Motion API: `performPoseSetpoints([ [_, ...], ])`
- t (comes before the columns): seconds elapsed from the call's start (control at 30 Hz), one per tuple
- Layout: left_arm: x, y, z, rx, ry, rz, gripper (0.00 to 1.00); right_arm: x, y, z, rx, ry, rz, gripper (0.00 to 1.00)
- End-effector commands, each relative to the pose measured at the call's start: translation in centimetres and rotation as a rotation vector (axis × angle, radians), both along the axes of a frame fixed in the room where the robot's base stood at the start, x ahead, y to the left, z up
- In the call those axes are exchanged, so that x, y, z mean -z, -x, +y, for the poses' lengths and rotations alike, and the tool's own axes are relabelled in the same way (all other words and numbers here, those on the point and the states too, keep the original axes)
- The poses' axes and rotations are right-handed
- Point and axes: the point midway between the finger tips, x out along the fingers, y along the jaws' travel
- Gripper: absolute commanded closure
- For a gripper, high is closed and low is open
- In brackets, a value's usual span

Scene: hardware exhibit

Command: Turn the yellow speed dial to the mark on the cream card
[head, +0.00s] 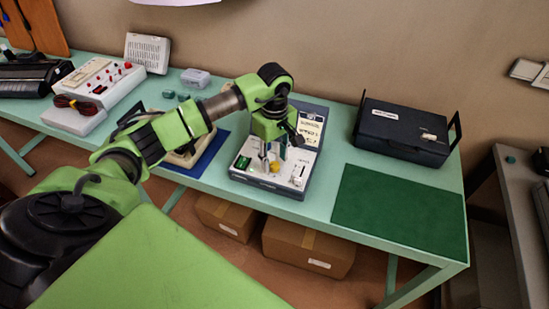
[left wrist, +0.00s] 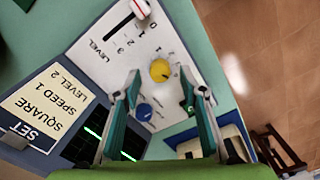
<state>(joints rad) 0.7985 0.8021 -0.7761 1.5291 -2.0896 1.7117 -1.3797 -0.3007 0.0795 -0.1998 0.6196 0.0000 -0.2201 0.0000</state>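The yellow speed dial (left wrist: 160,70) is a round knob on the white panel of the instrument; it also shows in the head view (head: 275,167). The cream card (left wrist: 42,104) stands on the instrument's dark blue part and reads SET, SQUARE, SPEED 1, LEVEL 2, upside down in the left wrist view. My left gripper (left wrist: 160,82) is open, its two fingers apart with the dial seen between their tips. Whether they touch the dial I cannot tell. In the head view my left gripper (head: 274,152) is over the panel. My right gripper is not in view.
A blue knob (left wrist: 145,111) and a red-and-white level slider (left wrist: 140,9) share the panel. A dark case (head: 402,130) and a bare green mat (head: 398,210) lie to the right on the table. A beige item on a blue mat (head: 205,160) stands to the left.

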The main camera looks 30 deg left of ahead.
Motion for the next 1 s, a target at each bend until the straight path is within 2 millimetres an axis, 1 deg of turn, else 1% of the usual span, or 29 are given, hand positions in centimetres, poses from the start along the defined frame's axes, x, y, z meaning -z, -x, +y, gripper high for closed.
performPoseSetpoints([
  [0.1, 1.1, 0.0, 0.0, 0.0, 0.0, 0.001, 0.62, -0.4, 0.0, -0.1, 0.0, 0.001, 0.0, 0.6],
  [0.2, 1.6, 0.0, 0.0, 0.0, 0.0, 0.0, 0.62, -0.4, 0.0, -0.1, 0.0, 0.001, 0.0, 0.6],
  [0.47, 1.7, 0.0, 0.0, 0.0, 0.0, -0.001, 0.62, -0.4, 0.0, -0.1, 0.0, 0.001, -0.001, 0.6],
  [0.5, 1.7, 0.0, 0.0, 0.0, 0.0, -0.001, 0.67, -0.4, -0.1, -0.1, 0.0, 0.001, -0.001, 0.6],
  [0.57, 1.7, 0.0, 0.0, 0.0, 0.0, -0.001, 0.82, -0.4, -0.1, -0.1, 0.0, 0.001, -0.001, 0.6],
  [0.6, 1.7, 0.0, 0.0, 0.0, 0.0, -0.001, 0.93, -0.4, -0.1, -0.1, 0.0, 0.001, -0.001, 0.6],
  [0.63, 1.7, 0.0, 0.0, 0.0, 0.0, -0.001, 1.0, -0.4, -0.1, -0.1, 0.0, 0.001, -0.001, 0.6],
  [1.0, 1.8, 0.0, 0.0, -0.033, -0.001, -0.001, 1.0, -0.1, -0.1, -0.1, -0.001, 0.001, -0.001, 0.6],
])
